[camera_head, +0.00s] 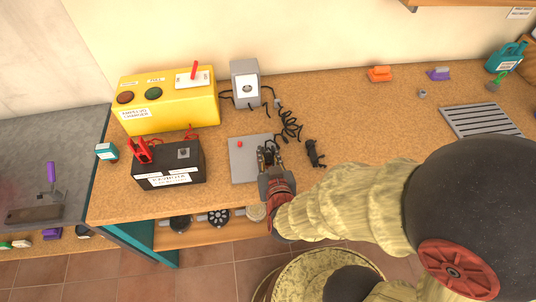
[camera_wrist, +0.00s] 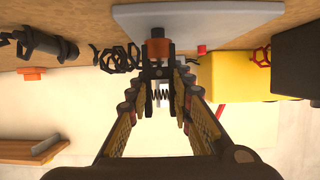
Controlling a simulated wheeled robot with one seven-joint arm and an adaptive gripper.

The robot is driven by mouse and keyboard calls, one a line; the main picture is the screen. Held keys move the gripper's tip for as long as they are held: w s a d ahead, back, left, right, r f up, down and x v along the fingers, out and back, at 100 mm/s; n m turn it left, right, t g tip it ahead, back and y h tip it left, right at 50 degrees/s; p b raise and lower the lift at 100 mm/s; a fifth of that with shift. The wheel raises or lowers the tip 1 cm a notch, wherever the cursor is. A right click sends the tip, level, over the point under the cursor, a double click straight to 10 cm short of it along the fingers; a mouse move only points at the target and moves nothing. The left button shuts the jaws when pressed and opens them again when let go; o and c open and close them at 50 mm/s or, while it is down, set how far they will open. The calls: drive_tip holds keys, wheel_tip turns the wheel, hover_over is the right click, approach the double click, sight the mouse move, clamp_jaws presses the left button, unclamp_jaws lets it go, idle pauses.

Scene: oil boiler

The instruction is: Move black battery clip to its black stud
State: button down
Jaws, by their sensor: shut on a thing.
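My gripper (camera_head: 270,160) is over the right part of a grey plate (camera_head: 241,174) on the bench.
The plate has a red knob (camera_head: 240,144). A yellow charger (camera_head: 166,100) stands behind the battery, and a grey box (camera_head: 246,83) with a black coiled cable (camera_head: 288,122) behind the plate. A black object (camera_head: 315,153) lies to the right. A teal box (camera_head: 107,151) is left of the battery.

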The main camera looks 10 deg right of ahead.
drive_tip(key=shift+f+b, duration=0.45)
drive_tip(key=shift+f, duration=0.15)
drive_tip(key=c, duration=1.5)
unclamp_jaws()
drive_tip(key=shift+s+r, duration=0.1)
drive_tip(key=shift+s, duration=0.05)
